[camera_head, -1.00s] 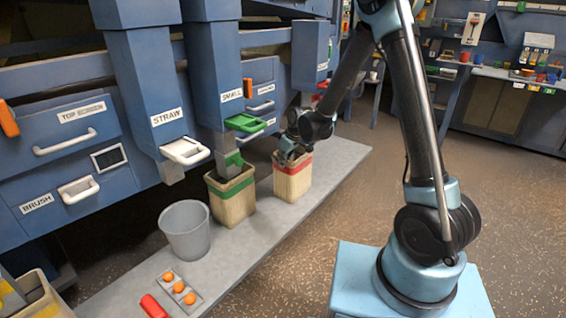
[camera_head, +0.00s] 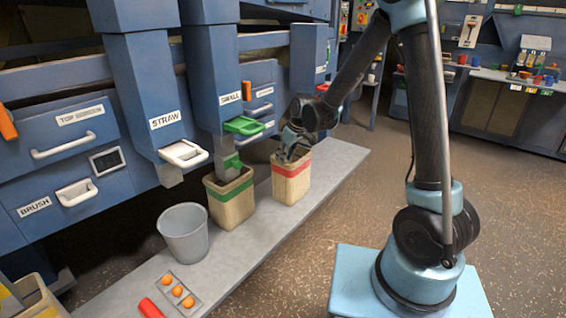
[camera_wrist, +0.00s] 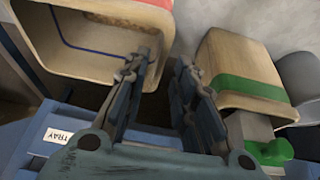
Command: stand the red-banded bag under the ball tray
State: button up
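The red-banded bag (camera_head: 291,184) stands upright and open on the grey ledge, at the far end of the row. My gripper (camera_head: 294,148) is over its mouth. In the wrist view the fingers (camera_wrist: 160,78) are apart, with one overlapping the bag's rim (camera_wrist: 105,68); I cannot tell whether they touch it. A blue part with a label reading TRAY (camera_wrist: 58,136) shows at lower left there. A small grey tray with orange balls (camera_head: 190,304) lies on the near ledge. I cannot tell which one is the ball tray.
A green-banded bag (camera_head: 231,204) stands under the chute labelled SMALL (camera_head: 212,75). A grey bucket (camera_head: 184,236) stands nearer, with a red object (camera_head: 150,308) beyond it toward me. The STRAW chute (camera_head: 145,85) overhangs the ledge (camera_head: 265,240). Speckled floor (camera_head: 370,190) right of the ledge is clear.

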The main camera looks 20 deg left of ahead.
jog(key=v, duration=0.6)
jog(key=shift+r, duration=0.25)
jog(key=shift+s+d, duration=0.1)
jog(key=shift+d, duration=0.05)
jog(key=s+d+r+m+h, duration=0.1)
jog(key=s+d+r+m, duration=0.15)
jog(key=d, duration=0.65)
jog(key=s+d+r+m+t, duration=0.1)
jog(key=s+d+r+m, duration=0.15)
jog(key=d, duration=0.65)
jog(key=s+d+r+m+h, duration=0.1)
jog(key=s+d+r+m, duration=0.15)
jog(key=d, duration=0.65)
jog(key=s+d+f+m+h, duration=0.1)
jog(key=s+d+f+m, duration=0.2)
jog(key=s+d, duration=0.5)
jog(key=s+d+f+m+h, duration=0.1)
jog(key=s+d+f+m, duration=0.2)
jog(key=s+d, duration=0.5)
jog(key=shift+s+d+f+g, duration=0.25)
jog(key=shift+s+f+g, duration=0.05)
jog(key=shift+s, duration=0.55)
